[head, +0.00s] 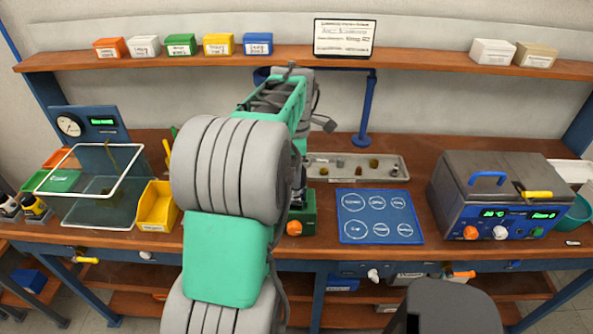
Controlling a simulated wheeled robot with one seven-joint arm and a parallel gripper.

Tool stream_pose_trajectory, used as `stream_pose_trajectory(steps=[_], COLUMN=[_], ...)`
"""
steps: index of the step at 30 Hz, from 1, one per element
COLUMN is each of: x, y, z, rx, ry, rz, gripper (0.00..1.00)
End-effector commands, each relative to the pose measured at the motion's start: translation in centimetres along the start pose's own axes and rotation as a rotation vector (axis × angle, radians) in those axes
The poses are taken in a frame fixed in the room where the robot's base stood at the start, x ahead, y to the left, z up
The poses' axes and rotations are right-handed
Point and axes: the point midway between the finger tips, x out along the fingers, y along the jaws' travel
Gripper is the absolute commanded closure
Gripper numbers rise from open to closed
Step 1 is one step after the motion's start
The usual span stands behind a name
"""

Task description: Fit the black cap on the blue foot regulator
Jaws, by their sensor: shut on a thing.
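My gripper (299,188) shows only as a narrow dark strip past the edge of my grey arm joint. It points down just above a green fixture (309,213) with an orange knob. It is shut on a small dark thing, mostly hidden by my arm; I cannot tell whether that is the black cap. I cannot make out the blue foot regulator; it may be hidden behind my arm at the fixture.
A grey tray (330,175) with several small parts lies behind the fixture. A blue mat (381,216) with white circles lies to its right, then a grey machine (499,192). A yellow bin (156,207) and a clear screen (95,185) stand left. A shelf (420,63) runs above.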

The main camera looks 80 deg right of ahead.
Motion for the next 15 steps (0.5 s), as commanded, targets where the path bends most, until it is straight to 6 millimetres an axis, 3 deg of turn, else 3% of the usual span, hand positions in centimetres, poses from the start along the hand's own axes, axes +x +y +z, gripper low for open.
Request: stream_pose_trajectory(steps=[15], x=[0.81], y=[0.01], z=[0.0], rx=[0.0], ry=[0.0], rz=[0.001], gripper=[0.94])
